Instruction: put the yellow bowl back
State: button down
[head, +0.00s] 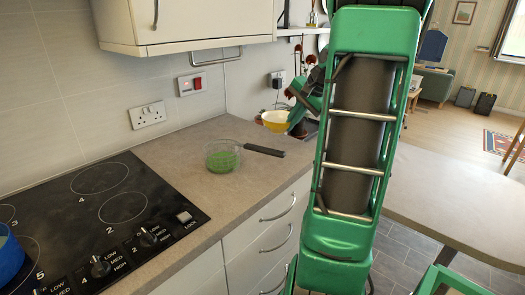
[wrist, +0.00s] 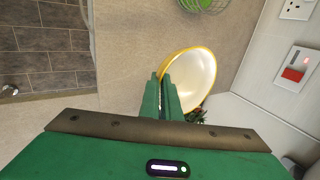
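The yellow bowl (head: 275,121) is at the far end of the counter in the head view, beside my gripper (head: 294,117). In the wrist view the bowl (wrist: 196,76) shows its pale inside and yellow rim. My gripper's fingers (wrist: 161,80) are close together at the bowl's near left rim, with the rim between them. The bowl appears held above the counter, but the gap under it is hard to judge. My arm hides part of the area to the right in the head view.
A clear bowl with green in it (head: 222,156) and a dark-handled utensil (head: 264,150) are on the counter (head: 190,148). A black hob (head: 100,220) with a blue pot (head: 8,256) is at left. A wall cabinet (head: 185,22) hangs above. Another worktop (head: 450,205) is at right.

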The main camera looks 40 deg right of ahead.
jog(key=shift+w+f, duration=0.1)
jog(key=shift+w, duration=0.15)
notch_tip(320, 180, down, 10)
jog(key=shift+w+r, duration=0.1)
jog(key=shift+w, duration=0.05)
dwell(0.3)
jog(key=c, duration=2)
grip_release()
jog(key=v, duration=1.2)
